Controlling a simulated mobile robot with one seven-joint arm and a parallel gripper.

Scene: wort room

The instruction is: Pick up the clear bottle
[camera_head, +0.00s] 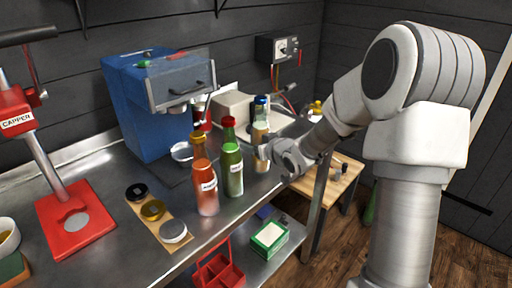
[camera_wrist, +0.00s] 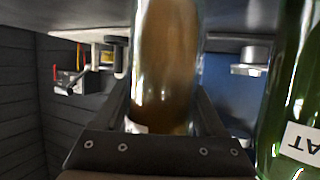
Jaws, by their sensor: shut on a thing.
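The clear bottle (camera_head: 260,132) has a blue cap and amber-brown contents. It stands upright at the right part of the steel bench in the head view. In the wrist view the clear bottle (camera_wrist: 167,55) fills the middle, between the two fingers. My gripper (camera_head: 263,155) comes from the right and is shut on its lower body. I cannot tell if its base touches the bench. The green bottle (camera_head: 231,165) with a red cap stands close by on the left; its side also shows in the wrist view (camera_wrist: 290,95).
An orange-red bottle (camera_head: 205,188) stands left of the green one. A board with several round lids (camera_head: 153,210), a red capper (camera_head: 75,220) and a blue machine (camera_head: 150,110) share the bench (camera_head: 115,180). A red carrier (camera_head: 219,272) and a green box (camera_head: 269,238) sit below.

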